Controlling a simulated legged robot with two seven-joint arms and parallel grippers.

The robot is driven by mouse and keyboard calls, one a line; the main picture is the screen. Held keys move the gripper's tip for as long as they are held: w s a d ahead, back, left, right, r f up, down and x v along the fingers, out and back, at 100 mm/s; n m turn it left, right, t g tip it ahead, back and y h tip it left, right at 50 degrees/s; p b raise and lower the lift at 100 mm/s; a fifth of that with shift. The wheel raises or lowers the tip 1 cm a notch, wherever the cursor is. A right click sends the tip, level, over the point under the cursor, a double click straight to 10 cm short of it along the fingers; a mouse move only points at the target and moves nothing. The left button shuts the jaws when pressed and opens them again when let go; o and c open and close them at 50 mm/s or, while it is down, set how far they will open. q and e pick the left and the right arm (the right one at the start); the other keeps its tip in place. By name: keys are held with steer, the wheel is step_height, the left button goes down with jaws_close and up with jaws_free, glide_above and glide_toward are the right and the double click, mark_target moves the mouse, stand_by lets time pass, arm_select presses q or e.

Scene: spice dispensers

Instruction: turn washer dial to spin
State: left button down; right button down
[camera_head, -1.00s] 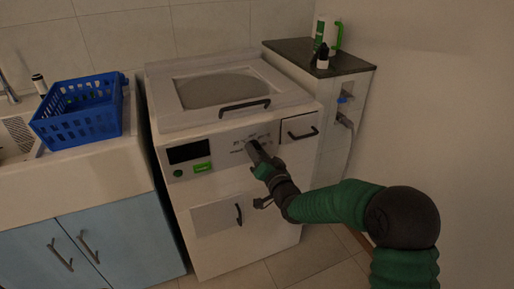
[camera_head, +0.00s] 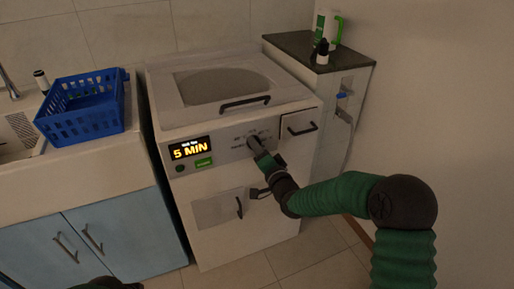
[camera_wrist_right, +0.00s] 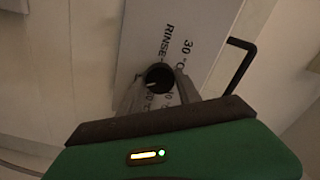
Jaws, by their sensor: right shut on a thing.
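The white washer (camera_head: 230,170) stands in the middle of the head view, with its lid down. Its display (camera_head: 189,148) is lit and reads 5 MIN. My right gripper (camera_head: 255,145) is at the front panel, its fingers around the dial. In the right wrist view the round black dial (camera_wrist_right: 159,78) sits between the fingertips of my right gripper (camera_wrist_right: 160,85), which is shut on it. A pale mark shows on the dial. RINSE and 30 °C are printed beside it; no SPIN label is readable. A dark piece of my left arm shows at the bottom edge of the head view; its gripper is out of view.
A drawer with a black handle (camera_head: 301,129) is right of the dial. A green button (camera_head: 203,162) is below the display. A blue basket (camera_head: 82,120) stands on the sink counter at left. Bottles (camera_head: 328,30) stand on the dark-topped cabinet at right.

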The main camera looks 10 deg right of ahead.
steer(key=shift+s+f, duration=0.1)
steer(key=shift+f, duration=0.25)
steer(key=c, duration=1)
jaws_free()
steer(key=shift+o, duration=0.8)
steer(key=shift+r, duration=0.15)
steer(key=s+d+p, duration=0.3)
steer(key=s, duration=1.3)
steer(key=shift+s+d, duration=0.2)
steer(key=shift+w, duration=0.1)
